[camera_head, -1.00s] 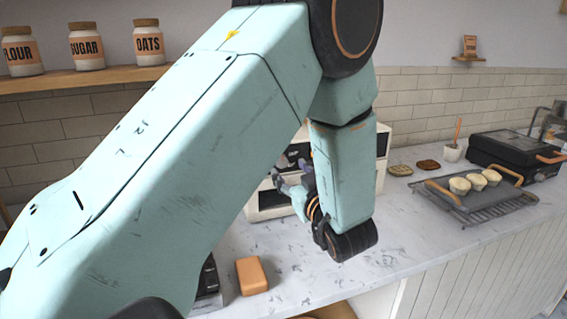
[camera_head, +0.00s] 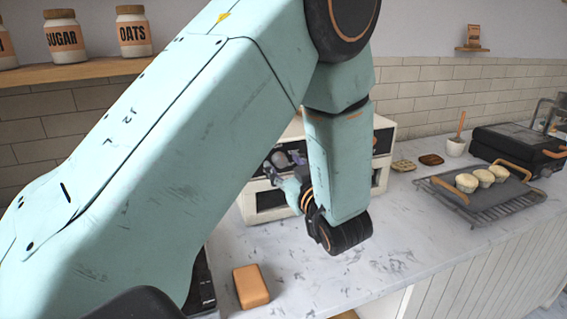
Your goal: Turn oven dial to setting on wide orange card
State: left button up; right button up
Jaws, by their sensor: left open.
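The white oven (camera_head: 382,163) stands on the counter against the wall, mostly hidden behind my left arm. My left gripper (camera_head: 276,163) is open in front of the oven's upper front. A grey round part shows by its fingers; I cannot tell whether it is the dial, or whether the fingers touch it. The dial's setting cannot be read. A small orange-brown card or packet (camera_head: 473,37) stands on a little wall shelf at upper right; its markings are too small to read, and I cannot tell whether it is the wide orange card. My right gripper is not in view.
An orange block (camera_head: 251,286) lies on the marble counter (camera_head: 410,235), beside a dark device (camera_head: 203,285). To the right are a tray (camera_head: 440,190) with muffins, two flat round items and a black grill (camera_head: 510,147). Jars (camera_head: 133,32) stand on a shelf at upper left.

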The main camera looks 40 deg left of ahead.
pick_arm(q)
jog(key=shift+s+d+r, duration=0.1)
jog(key=shift+s+r, duration=0.1)
jog(key=shift+r, duration=0.05)
jog(key=shift+w+a+f, duration=0.15)
jog(key=shift+a+f, duration=0.05)
jog(key=shift+a, duration=0.1)
jog(key=shift+c, duration=0.9)
jog(key=shift+d+r, duration=0.15)
jog(key=shift+d, duration=0.15)
jog(key=c, duration=0.5)
grip_shut()
